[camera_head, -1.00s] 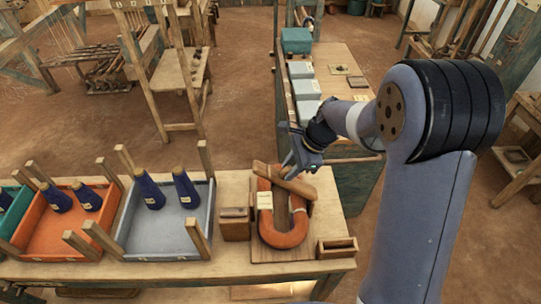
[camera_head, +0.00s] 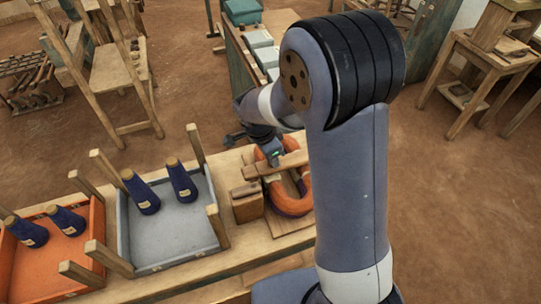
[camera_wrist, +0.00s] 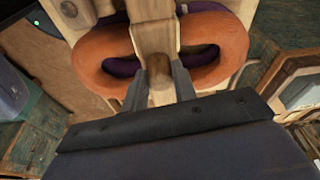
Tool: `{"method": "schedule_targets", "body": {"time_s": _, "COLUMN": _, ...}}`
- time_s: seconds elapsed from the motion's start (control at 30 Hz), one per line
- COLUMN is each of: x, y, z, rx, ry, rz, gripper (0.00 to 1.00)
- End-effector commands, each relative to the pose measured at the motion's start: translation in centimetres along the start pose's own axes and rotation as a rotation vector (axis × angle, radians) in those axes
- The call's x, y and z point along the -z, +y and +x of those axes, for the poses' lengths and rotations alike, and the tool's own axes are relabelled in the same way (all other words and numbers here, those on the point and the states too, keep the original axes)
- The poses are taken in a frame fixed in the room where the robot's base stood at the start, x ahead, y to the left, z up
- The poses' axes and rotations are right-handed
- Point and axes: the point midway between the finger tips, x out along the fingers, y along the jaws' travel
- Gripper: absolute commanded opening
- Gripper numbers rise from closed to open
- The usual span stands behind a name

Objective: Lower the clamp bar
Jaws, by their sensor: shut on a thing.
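My gripper (camera_head: 273,153) is at the bar, partly hidden by my arm in the head view. In the wrist view the clamp bar (camera_wrist: 153,28) runs away from me over the orange hank (camera_wrist: 228,42), with dark purple inside its loop. My gripper's fingers (camera_wrist: 158,72) are shut on the bar's rounded wooden end. The exact gap between bar and hank cannot be told.
A small wooden block (camera_head: 246,203) stands left of the hank. A grey tray (camera_head: 170,238) and an orange tray (camera_head: 52,262) hold dark blue cones, with posts at their corners. A cabinet (camera_head: 240,62) with grey boxes stands behind.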

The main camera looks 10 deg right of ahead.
Motion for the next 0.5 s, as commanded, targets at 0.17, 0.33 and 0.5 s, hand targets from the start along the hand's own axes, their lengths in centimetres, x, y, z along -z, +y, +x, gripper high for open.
{"method": "schedule_targets", "body": {"time_s": 0.17, "x": -0.36, "y": -0.06, "z": 0.64, "rx": -0.005, "ry": 0.036, "rz": -0.002, "gripper": 0.0}}
{"method": "schedule_targets", "body": {"time_s": 0.33, "x": -0.41, "y": -0.04, "z": 0.71, "rx": -0.008, "ry": 0.047, "rz": -0.001, "gripper": 0.0}}
{"method": "schedule_targets", "body": {"time_s": 0.5, "x": -0.42, "y": 0.01, "z": 0.76, "rx": -0.01, "ry": 0.047, "rz": -0.002, "gripper": 0.0}}
